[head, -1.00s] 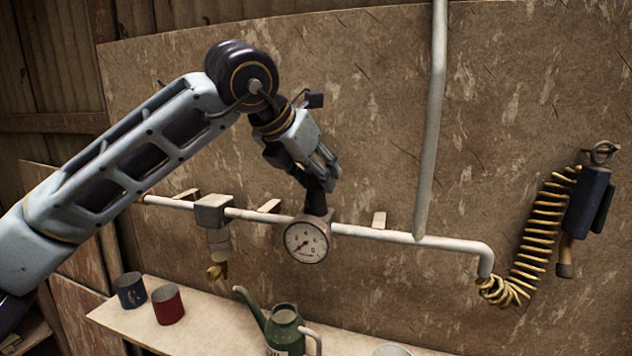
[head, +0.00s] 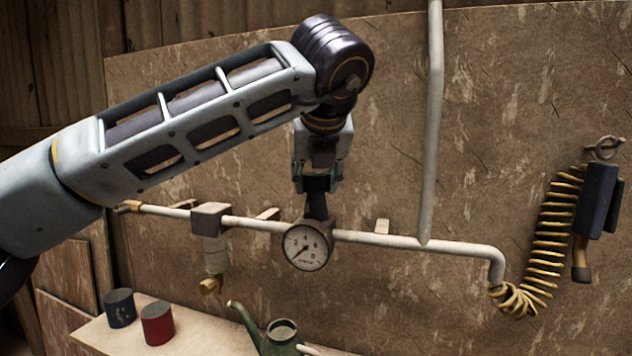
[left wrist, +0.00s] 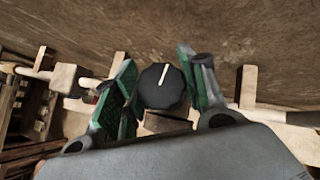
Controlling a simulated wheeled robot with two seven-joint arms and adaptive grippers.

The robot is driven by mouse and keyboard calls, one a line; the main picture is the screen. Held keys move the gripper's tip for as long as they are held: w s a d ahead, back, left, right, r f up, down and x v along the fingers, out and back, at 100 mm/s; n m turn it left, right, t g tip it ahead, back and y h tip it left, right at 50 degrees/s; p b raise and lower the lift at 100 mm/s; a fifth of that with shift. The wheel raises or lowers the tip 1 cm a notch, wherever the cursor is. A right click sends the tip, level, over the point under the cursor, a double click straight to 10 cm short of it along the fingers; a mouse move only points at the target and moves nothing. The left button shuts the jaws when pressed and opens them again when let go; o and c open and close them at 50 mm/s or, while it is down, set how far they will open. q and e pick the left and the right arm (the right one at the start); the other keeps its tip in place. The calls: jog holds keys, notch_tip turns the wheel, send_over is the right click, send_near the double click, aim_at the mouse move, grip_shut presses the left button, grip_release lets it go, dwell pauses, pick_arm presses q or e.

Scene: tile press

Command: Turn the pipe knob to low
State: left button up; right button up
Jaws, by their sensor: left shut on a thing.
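The pipe knob is a black round knob (left wrist: 161,88) in the left wrist view, with a white pointer line aimed up and slightly right. In the head view its dark body (head: 317,206) stands on top of the pipe, above the gauge. My left gripper (head: 317,184) comes down on it from above. Its green-padded fingers (left wrist: 160,85) lie on both sides of the knob and are shut on it. The round white gauge (head: 307,246) faces me with its needle toward the lower left. My right gripper is out of view.
The pale pipe (head: 400,240) runs along the wooden wall. A valve (head: 211,222) hangs at its left and a yellow coiled hose (head: 546,235) at its right. A blue can (head: 120,309), a red can (head: 158,325) and a green watering can (head: 281,338) stand below on the shelf.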

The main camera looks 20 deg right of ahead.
pick_arm(q)
jog(key=shift+n+y, duration=0.9)
jog(key=shift+n, duration=0.2)
jog(key=o, duration=1)
jog(key=shift+s+r, duration=0.1)
jog(key=v, duration=1.1)
jog(key=shift+s+r, duration=0.15)
jog(key=shift+s, duration=0.2)
